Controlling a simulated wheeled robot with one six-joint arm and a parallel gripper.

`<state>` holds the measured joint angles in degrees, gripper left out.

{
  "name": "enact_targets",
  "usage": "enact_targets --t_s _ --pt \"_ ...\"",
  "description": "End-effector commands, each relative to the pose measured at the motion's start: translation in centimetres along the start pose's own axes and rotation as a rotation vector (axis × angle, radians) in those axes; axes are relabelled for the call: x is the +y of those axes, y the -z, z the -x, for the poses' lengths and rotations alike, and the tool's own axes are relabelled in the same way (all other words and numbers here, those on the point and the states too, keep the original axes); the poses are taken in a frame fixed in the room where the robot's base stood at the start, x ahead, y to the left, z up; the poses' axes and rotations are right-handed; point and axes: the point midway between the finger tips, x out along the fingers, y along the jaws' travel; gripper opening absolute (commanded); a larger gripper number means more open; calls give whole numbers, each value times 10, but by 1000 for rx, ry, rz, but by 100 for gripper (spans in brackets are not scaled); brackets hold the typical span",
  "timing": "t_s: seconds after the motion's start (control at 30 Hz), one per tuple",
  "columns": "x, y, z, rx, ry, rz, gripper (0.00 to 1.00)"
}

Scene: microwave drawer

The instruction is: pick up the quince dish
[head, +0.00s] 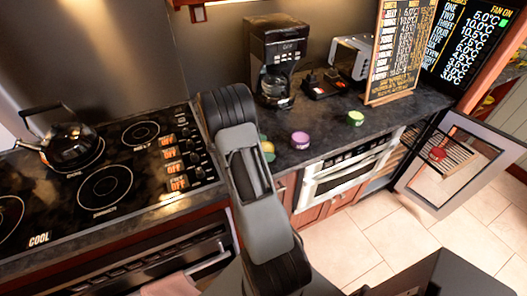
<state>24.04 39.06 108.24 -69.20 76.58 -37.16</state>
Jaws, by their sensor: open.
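Several small round dishes stand on the dark counter. A yellow dish (267,147) is partly hidden behind my arm, with a green one beside it also mostly covered. A purple dish (300,139) and a yellow-green dish (355,117) stand in the open further right. I cannot tell for sure which is the quince dish; the yellow one fits the name best. My arm rises through the middle of the picture, and its gripper is not visible.
A coffee maker (277,62) and a toaster (350,58) stand at the back, near a menu board (397,50). A kettle (68,143) sits on the stove at left. Below the counter, an open door (463,165) at right juts over the floor, with a red item (437,154) showing there.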

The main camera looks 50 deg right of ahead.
Motion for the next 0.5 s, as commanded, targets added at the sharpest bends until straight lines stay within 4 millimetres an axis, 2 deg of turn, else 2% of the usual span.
enact_targets --t_s 0.07,0.5 --pt "0 0 0 0 0 0 95" --pt "0 0 0 0 0 0 53"
